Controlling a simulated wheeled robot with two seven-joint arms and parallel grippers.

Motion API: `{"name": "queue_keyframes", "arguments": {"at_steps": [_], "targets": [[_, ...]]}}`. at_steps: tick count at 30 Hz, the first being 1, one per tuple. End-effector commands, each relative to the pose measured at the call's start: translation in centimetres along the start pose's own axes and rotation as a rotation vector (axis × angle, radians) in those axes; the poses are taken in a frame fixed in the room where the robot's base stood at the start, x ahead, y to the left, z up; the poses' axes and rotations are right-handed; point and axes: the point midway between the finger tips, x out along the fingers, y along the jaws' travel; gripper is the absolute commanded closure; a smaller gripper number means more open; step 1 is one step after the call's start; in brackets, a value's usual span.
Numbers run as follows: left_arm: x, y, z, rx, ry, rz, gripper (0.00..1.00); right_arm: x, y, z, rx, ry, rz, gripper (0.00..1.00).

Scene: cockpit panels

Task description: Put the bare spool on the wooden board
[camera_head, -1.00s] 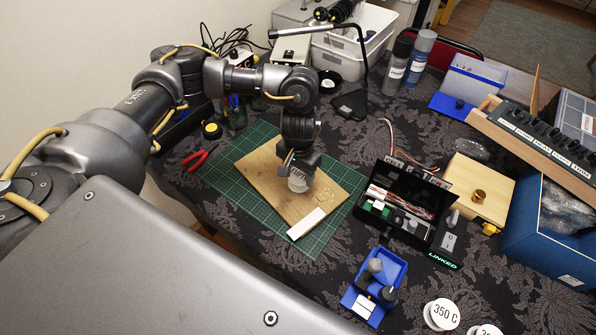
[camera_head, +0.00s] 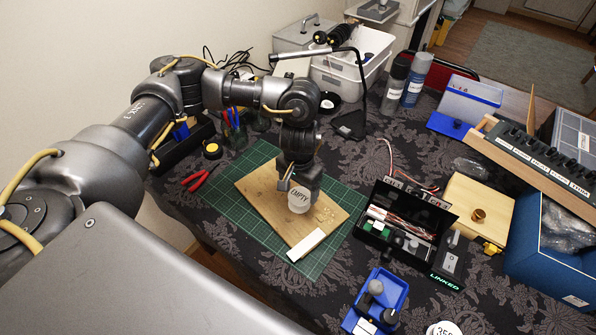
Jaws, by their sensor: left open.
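The bare spool (camera_head: 299,199) is a white cylinder with a label reading EMPTY on its top. It sits on or just over the wooden board (camera_head: 262,191), near the board's middle; exact contact cannot be told. The board lies tilted on a green cutting mat (camera_head: 225,200) and has a white strip (camera_head: 306,245) at its near edge. My left gripper (camera_head: 300,185) points down right behind the spool, open, with its fingers close to the spool's far side and partly hidden. My right gripper is not in view.
Red pliers (camera_head: 199,180) lie on the mat's left edge. An open black box (camera_head: 404,221) with wires stands right of the board. A blue tray (camera_head: 380,297) is at the front. A black lamp arm (camera_head: 358,85) rises behind.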

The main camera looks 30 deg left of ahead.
Motion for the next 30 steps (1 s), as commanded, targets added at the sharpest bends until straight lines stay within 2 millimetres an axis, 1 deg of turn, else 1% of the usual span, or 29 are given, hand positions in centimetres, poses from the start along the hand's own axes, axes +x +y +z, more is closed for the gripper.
{"name": "queue_keyframes", "arguments": {"at_steps": [1,6,9,13,18,30], "targets": [[-1.4,0.0,-0.2,0.002,0.006,-0.001,0.20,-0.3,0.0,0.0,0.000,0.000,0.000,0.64],[-5.0,-0.1,-0.1,0.001,0.006,-0.002,0.20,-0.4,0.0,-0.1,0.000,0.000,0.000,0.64],[-6.8,-0.1,-0.1,0.001,0.004,-0.001,0.20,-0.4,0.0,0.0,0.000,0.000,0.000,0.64],[-8.4,-0.1,-0.1,0.000,0.004,-0.001,0.20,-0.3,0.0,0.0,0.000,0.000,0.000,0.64],[-9.4,0.0,0.0,-0.001,0.001,0.000,0.20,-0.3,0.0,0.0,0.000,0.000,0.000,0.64],[-9.4,0.0,0.0,-0.001,0.000,0.000,0.20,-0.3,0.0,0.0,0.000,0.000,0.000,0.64]]}}
